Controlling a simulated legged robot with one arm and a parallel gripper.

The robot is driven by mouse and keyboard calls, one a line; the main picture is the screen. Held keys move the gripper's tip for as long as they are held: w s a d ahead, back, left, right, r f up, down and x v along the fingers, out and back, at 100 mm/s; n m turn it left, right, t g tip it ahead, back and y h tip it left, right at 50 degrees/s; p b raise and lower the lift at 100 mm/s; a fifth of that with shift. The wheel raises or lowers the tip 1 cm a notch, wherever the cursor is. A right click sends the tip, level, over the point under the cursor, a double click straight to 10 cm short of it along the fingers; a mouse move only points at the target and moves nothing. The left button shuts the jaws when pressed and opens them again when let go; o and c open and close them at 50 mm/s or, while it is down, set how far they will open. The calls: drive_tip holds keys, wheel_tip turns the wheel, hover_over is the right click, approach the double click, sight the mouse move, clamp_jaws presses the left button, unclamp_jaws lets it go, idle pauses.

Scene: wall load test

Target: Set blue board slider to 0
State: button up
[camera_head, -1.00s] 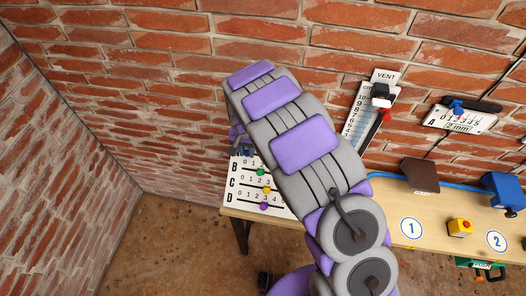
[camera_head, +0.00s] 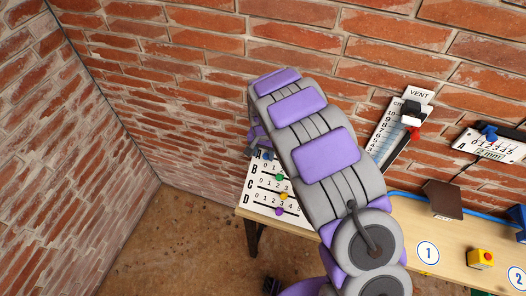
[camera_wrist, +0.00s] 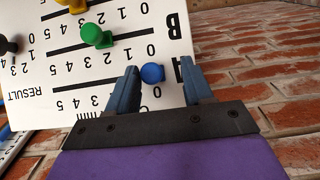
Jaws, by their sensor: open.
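The white slider board (camera_head: 262,203) lies at the left end of the table, with rows marked by letters and numbers. In the wrist view the board (camera_wrist: 30,112) appears upside down. The blue slider knob (camera_wrist: 152,73) is on row A, near its low-number end. A finger partly hides the nearby scale, so its exact reading cannot be told. My gripper (camera_wrist: 158,78) is open, with one finger on each side of the blue knob; contact is not clear. In the head view my gripper (camera_head: 258,151) is at the board's top edge, partly hidden by my arm.
A brick wall (camera_wrist: 250,60) is close behind the board. To the right are a vent scale (camera_head: 395,125), a brown block (camera_head: 442,198) and a yellow box with a red button (camera_head: 480,258).

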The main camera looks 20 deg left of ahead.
drive_tip(key=shift+d, duration=0.1)
drive_tip(key=shift+d+r, duration=0.1)
drive_tip(key=shift+r, duration=0.15)
wheel_tip(320, 180, up, 17)
drive_tip(key=shift+a+f, duration=0.15)
drive_tip(key=shift+a, duration=0.1)
idle(0.3)
